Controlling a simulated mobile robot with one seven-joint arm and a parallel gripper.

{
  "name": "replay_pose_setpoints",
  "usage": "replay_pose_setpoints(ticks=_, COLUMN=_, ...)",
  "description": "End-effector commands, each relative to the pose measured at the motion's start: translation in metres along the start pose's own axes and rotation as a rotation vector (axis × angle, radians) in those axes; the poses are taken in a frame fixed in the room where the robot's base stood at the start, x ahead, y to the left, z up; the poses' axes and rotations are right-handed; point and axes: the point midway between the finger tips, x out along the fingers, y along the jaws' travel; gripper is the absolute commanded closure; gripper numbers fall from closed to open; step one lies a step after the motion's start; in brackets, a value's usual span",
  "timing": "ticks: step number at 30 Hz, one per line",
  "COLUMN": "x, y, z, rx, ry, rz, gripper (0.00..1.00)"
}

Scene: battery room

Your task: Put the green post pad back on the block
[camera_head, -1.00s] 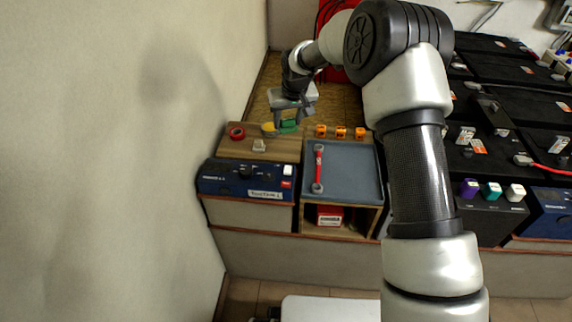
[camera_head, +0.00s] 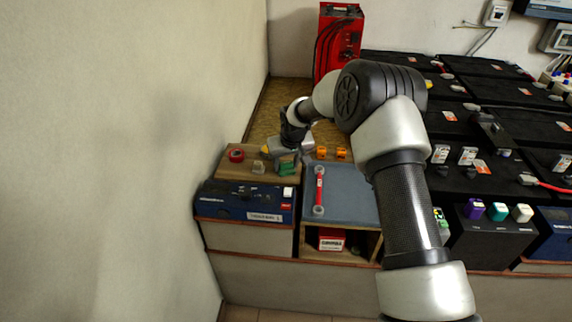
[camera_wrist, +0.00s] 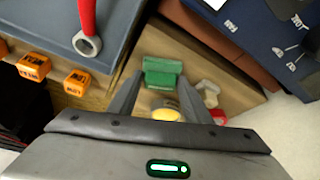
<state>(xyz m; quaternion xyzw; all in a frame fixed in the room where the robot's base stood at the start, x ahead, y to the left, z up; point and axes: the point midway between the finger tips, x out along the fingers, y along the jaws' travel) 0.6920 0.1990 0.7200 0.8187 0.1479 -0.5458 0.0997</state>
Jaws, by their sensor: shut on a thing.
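The green post pad (camera_head: 286,167) is between the fingers of my gripper (camera_head: 285,162), over the front right part of a wooden board (camera_head: 230,171). In the wrist view the green pad (camera_wrist: 162,73) sits between the fingertips (camera_wrist: 161,80), and my gripper is shut on it. I cannot tell how high it is above the board. A dark block (camera_head: 487,237) at the right carries a purple pad (camera_head: 474,209), a teal pad (camera_head: 498,211) and a white pad (camera_head: 522,213); whether it is the task's block is unclear.
A red tape roll (camera_head: 236,155), a small grey piece (camera_head: 258,167) and a yellow thing (camera_wrist: 166,113) are on the board. Black batteries (camera_head: 480,122) fill the right.

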Motion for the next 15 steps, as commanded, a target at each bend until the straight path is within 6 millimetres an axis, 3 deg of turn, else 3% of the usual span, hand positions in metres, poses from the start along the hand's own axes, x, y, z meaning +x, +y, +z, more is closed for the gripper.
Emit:
replay_pose_setpoints(ticks=5, x=0.0036, y=-0.0001, z=0.0016, rx=0.0, ry=0.0, rz=0.0, gripper=0.73)
replay_pose_setpoints(ticks=6, x=0.0023, y=0.0, z=0.001, rx=0.0, ry=0.0, rz=0.0, gripper=0.5)
replay_pose_setpoints(ticks=9, x=0.0021, y=-0.0001, z=0.0011, rx=0.0, ry=0.0, rz=0.0, gripper=0.37)
replay_pose_setpoints(ticks=15, x=0.002, y=-0.0001, z=0.001, rx=0.0, ry=0.0, rz=0.0, gripper=0.37)
